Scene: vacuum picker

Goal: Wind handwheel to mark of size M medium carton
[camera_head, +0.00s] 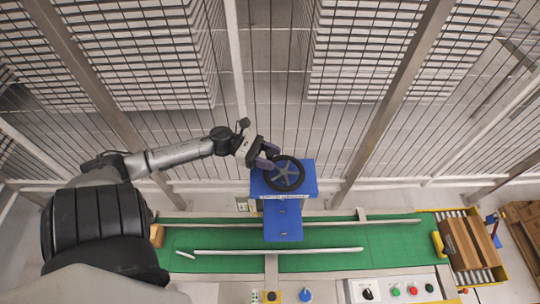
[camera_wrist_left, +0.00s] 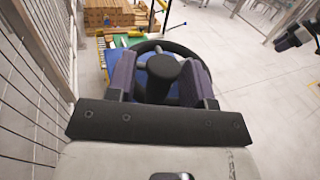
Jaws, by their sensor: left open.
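The black handwheel (camera_head: 284,174) with grey spokes sits on top of a blue housing (camera_head: 308,180) behind the green conveyor. My left gripper (camera_head: 268,154) reaches in from the left at the wheel's upper left side. In the left wrist view the open purple fingers (camera_wrist_left: 161,80) stand on either side of a dark knob (camera_wrist_left: 163,72) on the wheel. I cannot tell whether they touch it. A scale strip at the front of the housing is too small to read. My right gripper is not in view.
The green conveyor (camera_head: 350,236) carries white guide rails (camera_head: 280,251). Brown cartons (camera_head: 468,244) stand at its right end and a small carton (camera_head: 157,235) at its left. A control panel (camera_head: 395,290) is in front. A wire fence rises behind the wheel.

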